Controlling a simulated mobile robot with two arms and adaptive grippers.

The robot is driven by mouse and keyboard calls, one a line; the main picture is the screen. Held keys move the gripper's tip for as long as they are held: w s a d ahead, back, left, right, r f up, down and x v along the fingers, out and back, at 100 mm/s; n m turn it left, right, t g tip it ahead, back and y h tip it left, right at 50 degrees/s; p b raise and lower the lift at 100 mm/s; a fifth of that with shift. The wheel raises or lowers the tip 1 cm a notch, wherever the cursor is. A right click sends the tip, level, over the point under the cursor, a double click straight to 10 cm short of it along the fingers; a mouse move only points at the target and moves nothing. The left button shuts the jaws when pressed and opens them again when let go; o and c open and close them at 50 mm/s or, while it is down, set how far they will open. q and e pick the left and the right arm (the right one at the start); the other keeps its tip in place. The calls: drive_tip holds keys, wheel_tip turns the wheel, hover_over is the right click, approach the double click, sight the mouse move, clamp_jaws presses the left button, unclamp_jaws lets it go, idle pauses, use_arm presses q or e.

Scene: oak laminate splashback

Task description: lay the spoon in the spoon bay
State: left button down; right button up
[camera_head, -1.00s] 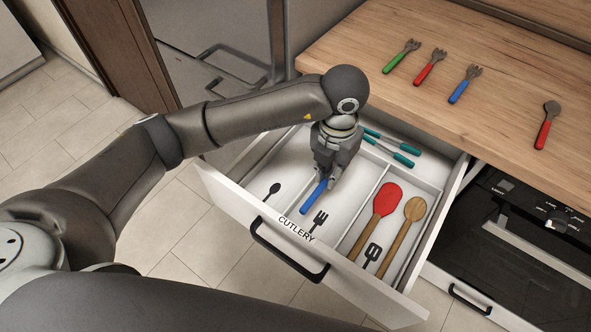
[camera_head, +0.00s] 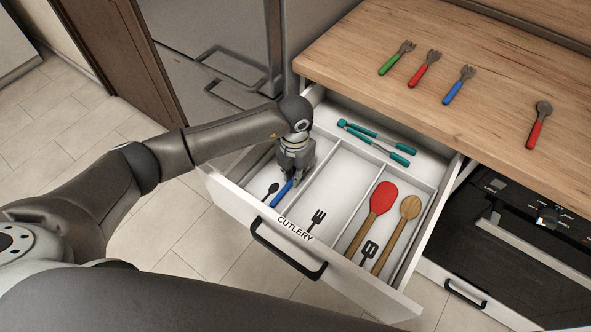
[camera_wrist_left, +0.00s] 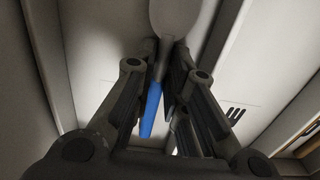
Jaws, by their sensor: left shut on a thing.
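The spoon has a blue handle (camera_head: 282,194); its grey bowl (camera_wrist_left: 188,14) shows at the top of the left wrist view. My left gripper (camera_head: 292,174) is shut on the spoon, inside the outline of the open drawer. The spoon bay (camera_head: 257,186) is the left compartment, marked with a dark spoon symbol (camera_head: 271,191). The gripper and spoon are at this bay, near its divider, with the handle toward the drawer front. I cannot tell whether the spoon touches the bay floor. My right gripper is not in view.
The middle bay (camera_head: 335,185) has a fork symbol and is empty. The right bay holds a red spatula (camera_head: 382,199) and a wooden spoon (camera_head: 410,208). Teal tongs (camera_head: 378,140) lie in the back compartment. Several forks and a red-handled spoon (camera_head: 539,125) lie on the counter (camera_head: 480,120).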

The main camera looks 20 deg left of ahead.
use_arm(q)
drive_tip(key=shift+f, duration=0.15)
drive_tip(key=c, duration=1.7)
unclamp_jaws()
drive_tip(key=shift+r, duration=0.65)
wheel_tip(320, 180, up, 11)
drive_tip(key=shift+s+r+b, duration=0.1)
drive_tip(key=shift+b, duration=0.5)
